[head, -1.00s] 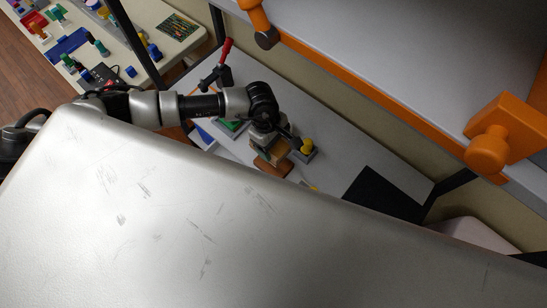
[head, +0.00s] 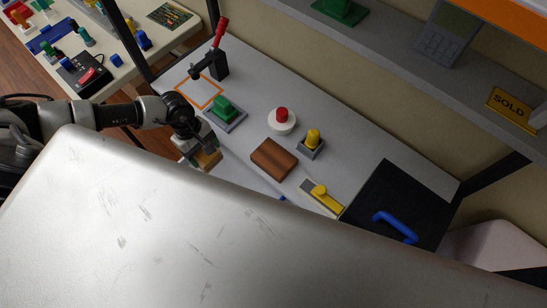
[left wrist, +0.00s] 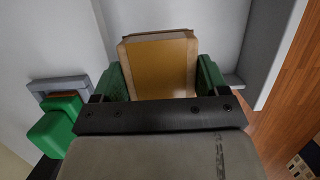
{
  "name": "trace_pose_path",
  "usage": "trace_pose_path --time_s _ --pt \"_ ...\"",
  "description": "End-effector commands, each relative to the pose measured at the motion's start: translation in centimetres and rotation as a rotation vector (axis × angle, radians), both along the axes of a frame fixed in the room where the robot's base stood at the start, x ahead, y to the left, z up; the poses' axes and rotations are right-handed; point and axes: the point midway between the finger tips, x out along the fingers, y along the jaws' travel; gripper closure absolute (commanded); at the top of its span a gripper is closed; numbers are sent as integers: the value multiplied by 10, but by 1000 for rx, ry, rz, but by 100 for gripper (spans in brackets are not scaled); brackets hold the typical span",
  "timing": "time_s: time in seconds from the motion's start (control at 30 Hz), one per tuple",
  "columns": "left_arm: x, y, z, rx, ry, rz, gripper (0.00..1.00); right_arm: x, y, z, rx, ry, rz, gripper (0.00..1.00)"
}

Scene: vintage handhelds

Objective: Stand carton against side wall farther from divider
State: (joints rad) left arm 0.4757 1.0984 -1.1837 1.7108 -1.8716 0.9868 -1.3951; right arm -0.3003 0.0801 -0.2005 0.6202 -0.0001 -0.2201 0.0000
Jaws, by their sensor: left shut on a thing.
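The carton (head: 209,159) is a small tan box. My left gripper (head: 199,154) is shut on it, left of the middle of the grey worktop. In the left wrist view, the carton (left wrist: 160,68) sits between the two green finger pads, with its tan-yellow face towards the camera. Whether it touches anything below cannot be told. A grey upright panel (left wrist: 268,45) stands to the right in the wrist view; I cannot tell whether it is a side wall. No divider can be made out with certainty. My right gripper is not in view.
On the worktop are a green button block (head: 223,107), a red button (head: 282,117), a yellow button (head: 313,138), a brown block (head: 274,158), a yellow slider (head: 321,191) and a red-handled clamp (head: 216,59). The lower head view is blocked.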

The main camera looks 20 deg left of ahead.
Motion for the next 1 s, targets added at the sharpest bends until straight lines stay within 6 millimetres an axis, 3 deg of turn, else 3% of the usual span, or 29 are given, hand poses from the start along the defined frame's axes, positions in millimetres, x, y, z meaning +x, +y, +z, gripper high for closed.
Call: trace_pose_path --time_s 0.07,0.3,1.0 --pt "-4 16 -18 3 1 3 78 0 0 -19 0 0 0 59" --pt "-3 13 -37 -2 -1 0 78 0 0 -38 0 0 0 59" --pt "-3 13 -40 0 -1 0 78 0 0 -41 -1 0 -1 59"
